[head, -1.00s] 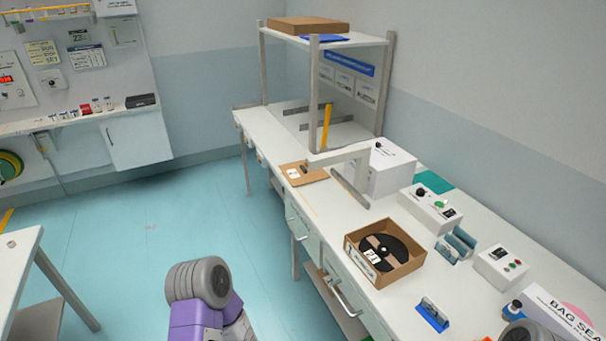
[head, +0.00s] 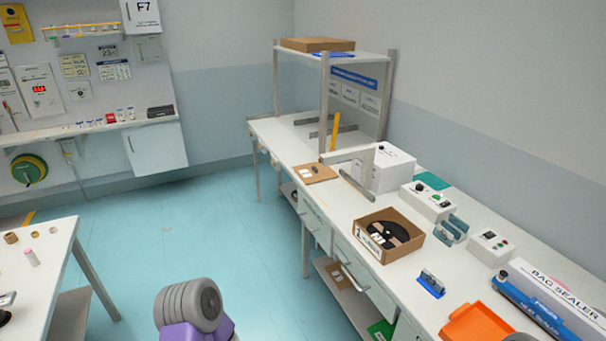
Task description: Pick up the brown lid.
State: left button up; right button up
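A flat brown cardboard piece shaped like a box lid (head: 318,44) lies on the top shelf of the rack at the back of the long bench. A second flat brown piece (head: 315,173) lies on the bench below, with a white label and a dark mark on it. I cannot tell for sure which of the two is the brown lid. An open brown box (head: 372,254) with a black reel in it stands on the bench. Part of my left arm shows at the bottom, but neither gripper is in view.
The rack (head: 389,90) stands at the bench's far end. White devices (head: 428,200), a blue holder (head: 431,283), an orange tray (head: 475,325) and a bag sealer (head: 550,300) occupy the bench (head: 345,213). Another table (head: 52,250) stands at left. The blue floor (head: 180,235) between is clear.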

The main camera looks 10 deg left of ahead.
aim_at(312, 172)
jog(key=u, duration=0.9)
jog(key=i, duration=1.25)
jog(key=u, duration=0.3)
jog(key=i, duration=1.5)
jog(key=z, duration=1)
